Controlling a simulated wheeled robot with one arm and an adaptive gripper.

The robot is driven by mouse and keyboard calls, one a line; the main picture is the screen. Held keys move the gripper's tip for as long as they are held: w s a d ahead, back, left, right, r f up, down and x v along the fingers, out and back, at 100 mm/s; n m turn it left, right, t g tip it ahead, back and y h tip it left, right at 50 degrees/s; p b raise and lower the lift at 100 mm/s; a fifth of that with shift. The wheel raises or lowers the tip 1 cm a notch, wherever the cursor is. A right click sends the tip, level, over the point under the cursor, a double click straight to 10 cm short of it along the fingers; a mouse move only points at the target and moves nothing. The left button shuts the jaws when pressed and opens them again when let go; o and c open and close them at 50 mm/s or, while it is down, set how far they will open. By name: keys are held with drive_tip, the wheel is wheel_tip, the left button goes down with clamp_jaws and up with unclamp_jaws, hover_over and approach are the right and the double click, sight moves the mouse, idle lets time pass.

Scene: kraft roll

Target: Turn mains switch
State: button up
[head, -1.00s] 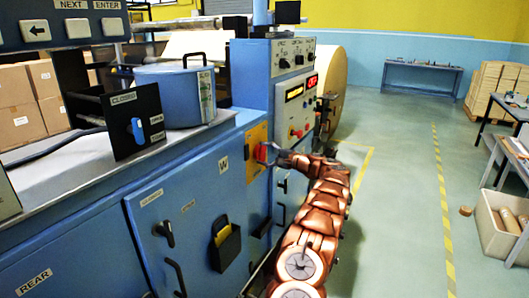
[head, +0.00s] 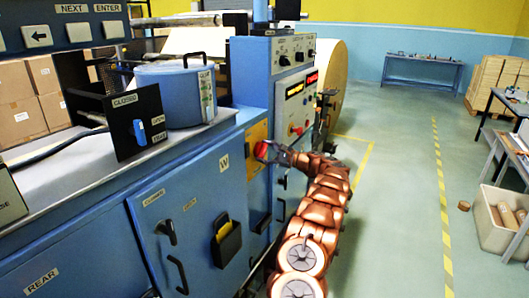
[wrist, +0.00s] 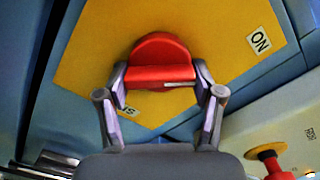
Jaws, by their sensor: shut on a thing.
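The mains switch is a red knob (wrist: 160,58) with a raised grip bar, on a yellow plate (wrist: 215,35). A white "ON" label (wrist: 260,42) is at the plate's right; a second label (wrist: 128,112) is partly hidden behind my gripper's left finger. My gripper (wrist: 161,86) is shut on the red knob, one finger on each end of its bar. In the head view, the red knob (head: 261,149) is on the yellow plate (head: 256,133) on the blue machine's side, with my gripper (head: 267,151) reaching it from the right.
A red button with a yellow collar (wrist: 268,153) is near the wrist view's lower right. A blue cabinet door (head: 190,225) with a black handle is left of the switch.

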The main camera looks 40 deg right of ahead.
drive_tip(key=o, duration=1.1)
drive_tip(key=shift+o, duration=0.2)
drive_tip(key=v, duration=1.2)
